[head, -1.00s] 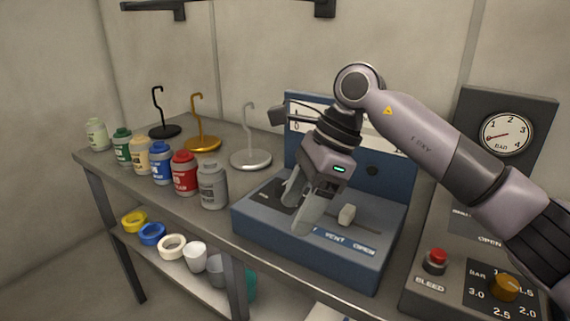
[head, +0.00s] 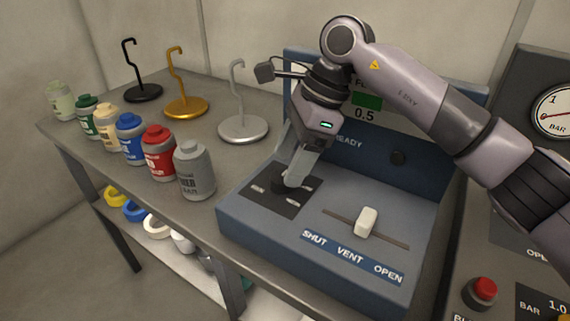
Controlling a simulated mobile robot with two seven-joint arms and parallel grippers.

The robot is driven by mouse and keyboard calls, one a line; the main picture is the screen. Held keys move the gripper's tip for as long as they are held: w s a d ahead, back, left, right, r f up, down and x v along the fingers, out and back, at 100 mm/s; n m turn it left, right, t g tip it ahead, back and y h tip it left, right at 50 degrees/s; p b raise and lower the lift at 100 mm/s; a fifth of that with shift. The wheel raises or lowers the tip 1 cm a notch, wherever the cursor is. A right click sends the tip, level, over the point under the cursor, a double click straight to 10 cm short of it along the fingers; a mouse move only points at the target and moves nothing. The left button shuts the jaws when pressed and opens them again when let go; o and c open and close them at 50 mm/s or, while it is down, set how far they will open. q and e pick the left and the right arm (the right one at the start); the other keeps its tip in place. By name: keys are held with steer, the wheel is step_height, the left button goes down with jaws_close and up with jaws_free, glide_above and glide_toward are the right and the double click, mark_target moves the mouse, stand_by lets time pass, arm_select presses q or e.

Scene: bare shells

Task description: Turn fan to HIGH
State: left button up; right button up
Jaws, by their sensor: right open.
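A blue console (head: 260,227) stands on the bench. On its top left is a dark square plate (head: 270,205) with small pale markings, too small to read. A dark knob (head: 280,183) shows on that plate, partly hidden by my gripper; which mark it points to cannot be told. My right gripper (head: 290,178) is open and points down at the knob, its fingers just above or around it; I cannot tell if they touch. My left gripper is not in view.
A white slider (head: 366,222) marked SHUT, VENT, OPEN sits right of the plate. A grey console with a red button (head: 483,292) and gauge (head: 558,112) is at right. Several bottles (head: 194,170) and hook stands (head: 243,128) are at left. A lower shelf holds rolls.

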mark_target(277, 185)
steer(key=shift+x, duration=1.45)
steer(key=shift+w, duration=0.1)
steer(key=c, duration=1)
steer(key=shift+c, duration=0.2)
